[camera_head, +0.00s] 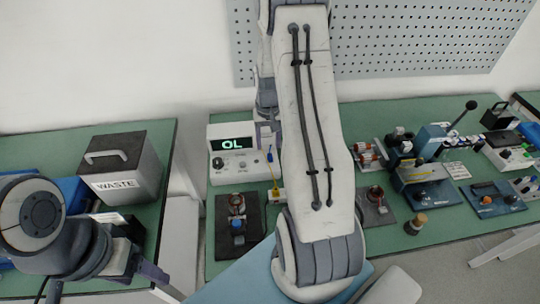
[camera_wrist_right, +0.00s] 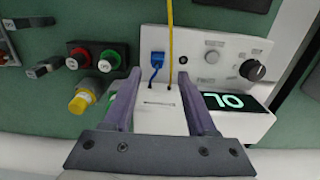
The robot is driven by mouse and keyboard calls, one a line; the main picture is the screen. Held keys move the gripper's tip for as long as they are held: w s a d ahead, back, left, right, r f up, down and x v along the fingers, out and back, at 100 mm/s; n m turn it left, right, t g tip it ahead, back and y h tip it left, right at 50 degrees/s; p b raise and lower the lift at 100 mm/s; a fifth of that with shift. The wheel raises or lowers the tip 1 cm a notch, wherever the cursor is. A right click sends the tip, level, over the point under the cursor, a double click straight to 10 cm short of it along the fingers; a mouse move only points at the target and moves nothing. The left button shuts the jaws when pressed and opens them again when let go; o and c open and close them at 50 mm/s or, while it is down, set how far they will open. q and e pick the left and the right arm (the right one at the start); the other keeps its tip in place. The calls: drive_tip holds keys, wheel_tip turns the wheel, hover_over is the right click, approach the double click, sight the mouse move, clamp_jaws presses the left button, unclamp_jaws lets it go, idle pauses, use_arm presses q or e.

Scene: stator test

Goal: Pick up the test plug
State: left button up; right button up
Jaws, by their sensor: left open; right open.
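The tester (camera_head: 233,150) is a white box with a lit "OL" display, and it also shows in the right wrist view (camera_wrist_right: 225,58). A blue plug (camera_wrist_right: 155,72) and a thin yellow lead (camera_wrist_right: 170,40) are at its face. I cannot tell which is the test plug. My right gripper (camera_wrist_right: 160,75) is open, its fingers on either side of a white slotted block (camera_wrist_right: 160,108); nothing is visibly clamped. In the head view my right arm hides most of this gripper. My left gripper (camera_head: 100,288) is open and partly cut off at lower left, apart from the tester.
A grey WASTE bin (camera_head: 120,168) stands on the left table. Fixtures and a blue stand (camera_head: 428,170) crowd the right. Red and green knobs (camera_wrist_right: 97,57) sit left of the right gripper.

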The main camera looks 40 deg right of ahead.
sight(270, 154)
wheel_tip(270, 154, down, 5)
drive_tip(key=shift+s+d+r+p, duration=0.15)
drive_tip(key=shift+p, duration=0.75)
drive_tip(key=shift+f, duration=0.45)
clamp_jaws()
